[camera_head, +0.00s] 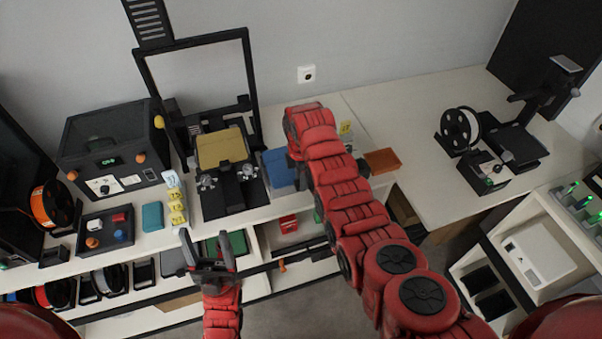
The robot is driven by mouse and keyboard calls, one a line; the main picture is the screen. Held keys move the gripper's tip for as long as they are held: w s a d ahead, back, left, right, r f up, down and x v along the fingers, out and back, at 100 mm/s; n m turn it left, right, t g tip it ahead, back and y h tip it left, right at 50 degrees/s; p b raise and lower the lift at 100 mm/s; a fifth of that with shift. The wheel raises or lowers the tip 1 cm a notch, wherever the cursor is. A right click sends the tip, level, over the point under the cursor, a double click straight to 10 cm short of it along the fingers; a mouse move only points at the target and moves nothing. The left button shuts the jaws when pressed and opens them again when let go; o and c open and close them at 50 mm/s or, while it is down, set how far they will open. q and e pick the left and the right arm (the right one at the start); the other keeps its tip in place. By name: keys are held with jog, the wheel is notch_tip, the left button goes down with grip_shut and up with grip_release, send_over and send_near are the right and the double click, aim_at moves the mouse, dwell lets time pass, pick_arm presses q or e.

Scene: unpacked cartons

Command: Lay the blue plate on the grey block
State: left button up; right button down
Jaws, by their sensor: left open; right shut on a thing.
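The blue plate (279,168) is at the back of the white bench, just right of the black printer. My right arm reaches over the bench, and its dark gripper (295,172) is shut at the plate's right edge. The arm hides the fingertips and part of the plate, and I cannot tell whether the plate touches the bench. I cannot pick out the grey block with certainty; a grey flat piece (173,262) lies on the lower shelf at left. My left gripper (207,250) is open and empty at the bench's front edge.
A black printer with a tan plate (221,148) stands left of the blue plate. An orange-brown tray (382,161) is right of my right arm. A teal block (152,216) and yellow pieces (177,207) lie at left. The right-hand bench (400,105) has free room.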

jog(key=shift+w+a+f+b, duration=0.2)
jog(key=shift+w+f+b, duration=0.1)
jog(key=shift+f, duration=0.05)
jog(key=shift+w+f+b, duration=0.25)
jog(key=shift+f+b, duration=0.1)
jog(key=shift+b, duration=0.05)
jog(key=shift+w+f+b, duration=0.2)
jog(key=shift+f+b, duration=0.15)
jog(key=shift+b, duration=0.65)
jog(key=b, duration=0.5)
jog(key=shift+w+a+f, duration=0.25)
jog(key=shift+w+f, duration=0.15)
jog(key=shift+r+p, duration=0.3)
jog(key=shift+p, duration=0.05)
jog(key=shift+d+f+b, duration=0.1)
jog(key=shift+f+b, duration=0.05)
jog(key=shift+b, duration=0.3)
jog(key=shift+w, duration=0.1)
jog(key=shift+b, duration=0.35)
jog(key=shift+f, duration=0.15)
